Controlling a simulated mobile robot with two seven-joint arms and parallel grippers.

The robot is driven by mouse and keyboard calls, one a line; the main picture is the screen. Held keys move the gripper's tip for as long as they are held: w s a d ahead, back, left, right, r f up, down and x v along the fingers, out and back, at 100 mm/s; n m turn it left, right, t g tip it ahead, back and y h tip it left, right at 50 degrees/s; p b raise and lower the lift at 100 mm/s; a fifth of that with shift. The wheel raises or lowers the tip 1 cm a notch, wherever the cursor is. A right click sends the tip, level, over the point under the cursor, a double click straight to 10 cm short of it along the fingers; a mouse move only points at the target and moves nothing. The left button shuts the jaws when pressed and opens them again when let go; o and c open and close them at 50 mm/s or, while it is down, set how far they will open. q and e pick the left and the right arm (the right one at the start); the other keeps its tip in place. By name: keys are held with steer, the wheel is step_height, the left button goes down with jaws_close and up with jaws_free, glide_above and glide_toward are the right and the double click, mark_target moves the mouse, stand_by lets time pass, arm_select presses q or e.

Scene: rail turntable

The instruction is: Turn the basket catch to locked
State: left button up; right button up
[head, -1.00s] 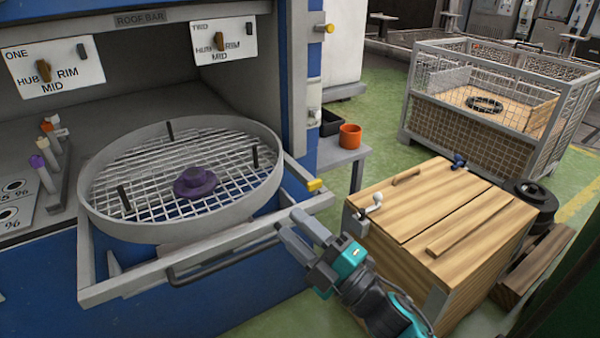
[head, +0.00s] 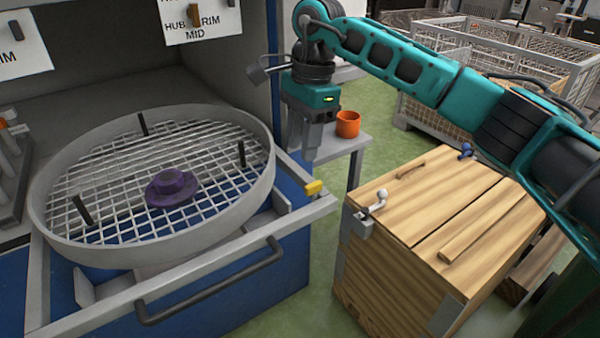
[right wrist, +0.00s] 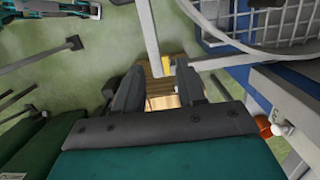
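A small yellow catch (head: 314,188) sits on the right front corner of the grey rail frame (head: 235,243). It also shows between my fingertips in the right wrist view (right wrist: 166,65). I cannot tell its locked or unlocked setting. The round mesh basket (head: 265,190) sits on the frame with a purple hub piece (head: 172,188) in it. My right gripper (head: 304,155) points down, open and empty, above and behind the catch, apart from it. Part of what looks like my left arm shows at the right wrist view's top left; its finger state is unclear.
A wooden crate (head: 400,235) with a white-knobbed lever stands right of the frame. An orange pot (head: 347,124) is on a grey side table (head: 340,147) behind my gripper. A mesh cage (head: 415,112) stands behind. Green floor shows between frame and crate.

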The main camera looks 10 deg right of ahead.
mark_target(314, 184)
steer(key=shift+h, duration=0.8)
steer(key=d+f, duration=0.1)
steer(key=f, duration=0.2)
steer(key=w+f, duration=0.1)
steer(key=f, duration=0.3)
steer(key=d+f+b, duration=0.1)
steer(key=f, duration=0.2)
steer(key=shift+w+d+f, duration=0.25)
steer(key=shift+d+f, duration=0.05)
steer(key=shift+d, duration=0.05)
jaws_close()
